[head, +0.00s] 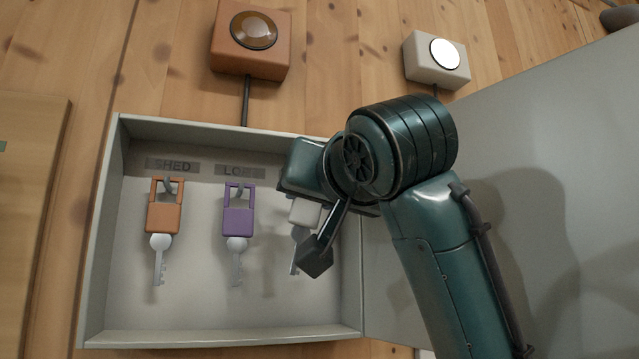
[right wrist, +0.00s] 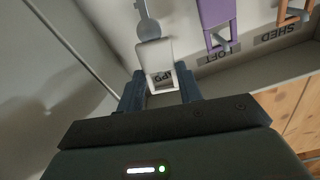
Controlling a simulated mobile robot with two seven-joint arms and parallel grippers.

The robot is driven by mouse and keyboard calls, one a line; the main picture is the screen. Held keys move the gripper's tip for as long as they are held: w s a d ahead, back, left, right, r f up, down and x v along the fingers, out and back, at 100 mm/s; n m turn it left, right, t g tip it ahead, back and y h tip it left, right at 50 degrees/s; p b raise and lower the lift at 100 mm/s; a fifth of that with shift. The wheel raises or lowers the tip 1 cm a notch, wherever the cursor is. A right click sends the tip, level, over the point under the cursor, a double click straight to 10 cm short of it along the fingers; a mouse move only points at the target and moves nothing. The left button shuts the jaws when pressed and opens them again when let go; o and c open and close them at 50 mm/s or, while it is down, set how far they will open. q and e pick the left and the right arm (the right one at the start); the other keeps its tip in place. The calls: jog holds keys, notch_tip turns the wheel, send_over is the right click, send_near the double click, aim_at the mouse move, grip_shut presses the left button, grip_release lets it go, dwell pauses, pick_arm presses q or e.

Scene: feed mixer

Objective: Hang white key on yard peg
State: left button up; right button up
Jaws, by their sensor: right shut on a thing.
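The white key (head: 304,212) has a white tag with a square loop and a grey key shaft. It hangs down inside the key box, on the right side. In the right wrist view, my right gripper (right wrist: 160,87) has its fingers on both sides of the loop of the white key (right wrist: 154,57), shut on it. The yard label (right wrist: 163,79) shows partly through the loop. The yard peg is hidden, so I cannot tell whether the loop is around it. My left gripper is not in view.
An orange key (head: 164,215) hangs on the shed peg and a purple key (head: 238,222) on the loft peg. The box's grey lid (head: 540,130) is open on the right. An orange button box (head: 251,62) and a white one (head: 435,70) stand beyond the key box.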

aim_at(310, 206)
jog(key=shift+w+a+f+p, duration=0.15)
jog(key=shift+w+a, duration=0.05)
jog(key=shift+w, duration=0.4)
jog(key=shift+w+a+f+p, duration=0.15)
jog(key=shift+w, duration=0.45)
jog(key=shift+w+a+f, duration=0.15)
jog(key=shift+w+f, duration=0.1)
jog(key=shift+w, duration=0.1)
jog(key=o, duration=1)
jog(key=shift+o, duration=0.2)
